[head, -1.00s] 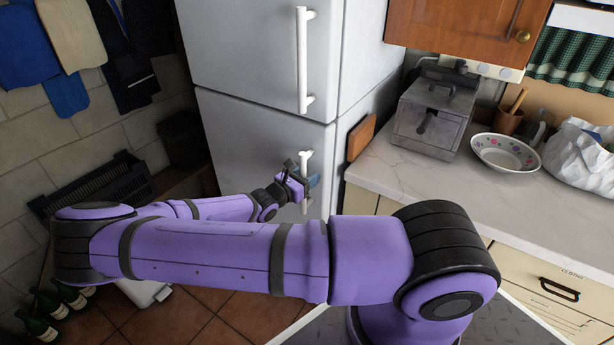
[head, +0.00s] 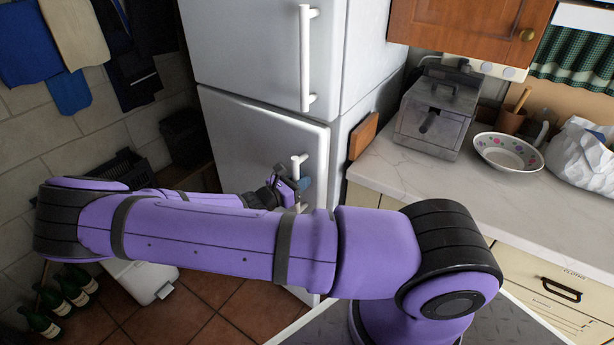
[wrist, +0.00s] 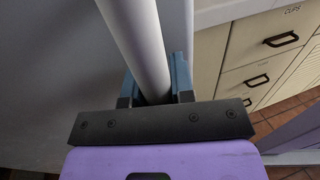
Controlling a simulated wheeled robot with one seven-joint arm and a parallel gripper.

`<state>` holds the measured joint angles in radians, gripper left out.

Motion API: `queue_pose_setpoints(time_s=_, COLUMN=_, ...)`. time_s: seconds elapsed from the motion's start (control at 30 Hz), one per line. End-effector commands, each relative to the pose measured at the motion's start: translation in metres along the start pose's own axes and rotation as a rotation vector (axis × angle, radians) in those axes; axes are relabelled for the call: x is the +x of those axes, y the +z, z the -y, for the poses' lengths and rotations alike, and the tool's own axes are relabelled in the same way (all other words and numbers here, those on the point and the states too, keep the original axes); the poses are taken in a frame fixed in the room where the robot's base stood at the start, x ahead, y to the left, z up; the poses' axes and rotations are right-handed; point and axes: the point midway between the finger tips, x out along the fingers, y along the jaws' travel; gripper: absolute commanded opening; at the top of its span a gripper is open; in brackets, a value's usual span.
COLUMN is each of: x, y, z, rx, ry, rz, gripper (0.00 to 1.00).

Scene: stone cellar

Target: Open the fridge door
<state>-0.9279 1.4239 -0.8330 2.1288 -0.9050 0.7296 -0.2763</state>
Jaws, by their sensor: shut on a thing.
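The white fridge stands at the back in the head view, with an upper door (head: 250,50) and a lower door (head: 255,135). The upper door is closed. My purple arm hides the bottom of the lower door.
A marble counter (head: 420,187) with a metal box (head: 432,115) and a floral bowl (head: 508,151) stands right of the fridge. Green bottles (head: 75,288) and a white container (head: 140,280) are on the tiled floor at left. A dark bin (head: 183,137) stands left of the fridge.

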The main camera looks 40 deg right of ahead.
Motion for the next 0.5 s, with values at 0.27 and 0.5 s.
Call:
queue_pose_setpoints(time_s=0.27, x=-0.050, y=0.000, z=0.001, rx=0.001, ry=-0.096, rz=-0.006, gripper=0.00)
queue_pose_setpoints(time_s=0.5, x=-0.099, y=0.000, z=-0.002, rx=0.000, ry=-0.194, rz=-0.005, gripper=0.00)
